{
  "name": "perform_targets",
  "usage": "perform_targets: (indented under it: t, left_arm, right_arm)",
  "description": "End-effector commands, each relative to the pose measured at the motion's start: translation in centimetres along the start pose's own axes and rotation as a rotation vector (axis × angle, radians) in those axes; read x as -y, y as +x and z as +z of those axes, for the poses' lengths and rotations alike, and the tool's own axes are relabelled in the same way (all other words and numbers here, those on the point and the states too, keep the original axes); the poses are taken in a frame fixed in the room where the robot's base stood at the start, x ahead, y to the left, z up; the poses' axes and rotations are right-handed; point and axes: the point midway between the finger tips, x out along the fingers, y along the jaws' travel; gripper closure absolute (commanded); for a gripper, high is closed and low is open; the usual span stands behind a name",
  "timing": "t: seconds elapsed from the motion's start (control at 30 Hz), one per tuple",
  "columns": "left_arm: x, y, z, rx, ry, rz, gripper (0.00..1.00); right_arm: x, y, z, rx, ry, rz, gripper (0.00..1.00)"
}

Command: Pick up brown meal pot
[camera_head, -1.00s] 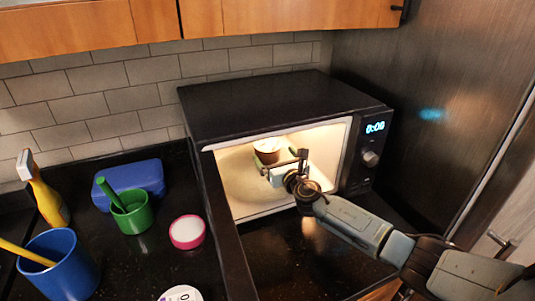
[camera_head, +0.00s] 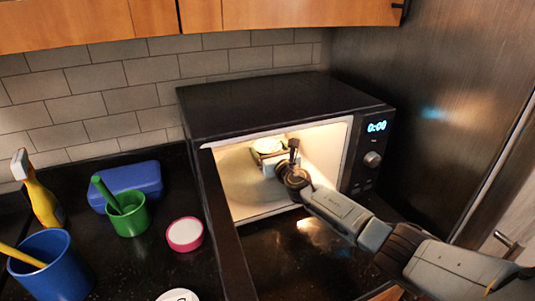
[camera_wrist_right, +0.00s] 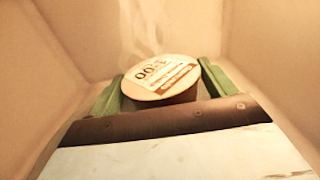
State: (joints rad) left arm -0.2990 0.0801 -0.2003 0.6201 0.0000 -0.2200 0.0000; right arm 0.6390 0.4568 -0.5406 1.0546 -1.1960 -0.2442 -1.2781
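The brown meal pot (camera_head: 268,146), with a pale printed lid, is inside the lit, open microwave (camera_head: 250,93). In the right wrist view, the pot (camera_wrist_right: 162,80) sits between two green fingers, its lower part hidden by my gripper body. My right gripper (camera_head: 270,156) reaches into the microwave through its open front. Its fingers are spread on either side of the pot and look open; a small gap seems to show, though contact is hard to judge. My left gripper is not in view.
The open microwave door (camera_head: 230,250) extends toward me, left of my right arm. A pink-rimmed round container (camera_head: 185,234), green cup (camera_head: 128,218), blue box (camera_head: 138,180), blue cup (camera_head: 55,268) and yellow bottle (camera_head: 42,202) stand on the left counter. A dark tall panel (camera_head: 430,130) is at right.

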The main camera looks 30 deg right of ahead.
Motion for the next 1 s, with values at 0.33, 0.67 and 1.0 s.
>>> perform_targets:
  t: [0.33,0.67,1.0]
  left_arm:
    - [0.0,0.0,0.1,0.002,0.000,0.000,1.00]
    - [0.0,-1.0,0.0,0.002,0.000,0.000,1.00]
    - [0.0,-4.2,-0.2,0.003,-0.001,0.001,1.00]
  right_arm:
    - [0.0,0.0,0.1,0.002,-0.001,0.000,0.57]
    - [0.1,0.0,1.4,0.003,-0.002,-0.001,0.57]
    - [0.0,-2.5,3.8,-0.002,-0.004,0.002,0.57]
